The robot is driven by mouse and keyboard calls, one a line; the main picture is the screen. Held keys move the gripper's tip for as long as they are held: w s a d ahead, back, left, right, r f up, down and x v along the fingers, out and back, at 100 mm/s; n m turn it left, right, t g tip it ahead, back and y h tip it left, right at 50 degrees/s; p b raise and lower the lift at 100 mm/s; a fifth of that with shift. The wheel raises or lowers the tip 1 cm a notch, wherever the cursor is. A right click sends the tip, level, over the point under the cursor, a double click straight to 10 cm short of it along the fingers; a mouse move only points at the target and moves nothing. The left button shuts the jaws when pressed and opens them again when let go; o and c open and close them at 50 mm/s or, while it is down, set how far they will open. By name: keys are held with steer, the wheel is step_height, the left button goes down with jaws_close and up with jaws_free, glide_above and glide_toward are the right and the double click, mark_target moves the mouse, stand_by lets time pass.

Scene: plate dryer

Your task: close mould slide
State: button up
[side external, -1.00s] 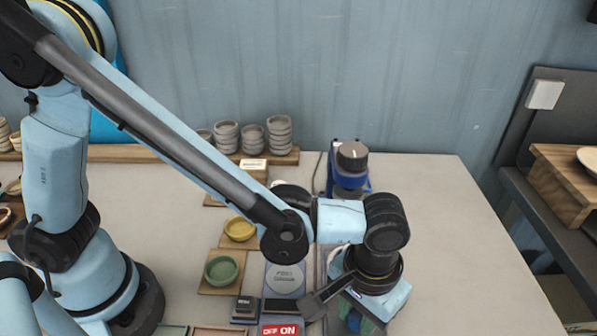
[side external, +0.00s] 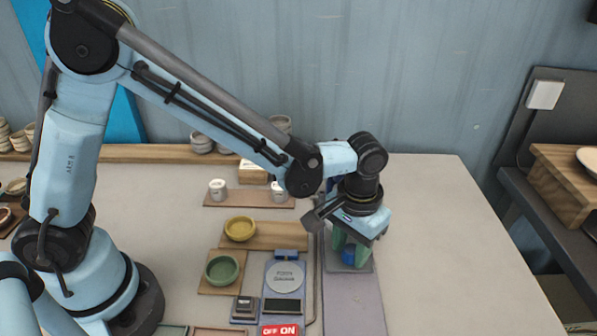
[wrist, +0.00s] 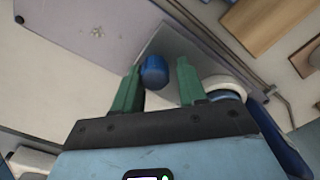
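The mould slide is a grey plate (side external: 362,267) with a blue knob (side external: 348,256), at the far end of a long lavender track (side external: 355,305). In the wrist view the plate (wrist: 190,58) lies under my gripper and the blue knob (wrist: 154,72) stands between the green fingers. My gripper (side external: 350,250) points down over the slide. In the wrist view its fingertips (wrist: 159,72) are apart, with a gap between knob and right finger; the knob is close to the left finger. The blue press machine behind is mostly hidden by my wrist; part of it (wrist: 278,140) shows in the wrist view.
Left of the track are a scale (side external: 284,278), a yellow bowl (side external: 240,229), a green bowl (side external: 222,269) and an OFF/ON switch (side external: 280,331). White cups (side external: 218,189) stand on a board behind. A thin rail runs beside the track. The table's right side is clear.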

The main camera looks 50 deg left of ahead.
steer(key=shift+o, duration=1.2)
steer(key=shift+r, duration=0.1)
step_height(320, 180, up, 12)
steer(key=s+a+t, duration=0.3)
steer(key=a, duration=0.6)
steer(key=s+a+t, duration=0.4)
steer(key=a, duration=0.6)
steer(key=shift+s+f, duration=0.15)
steer(key=shift+f, duration=0.15)
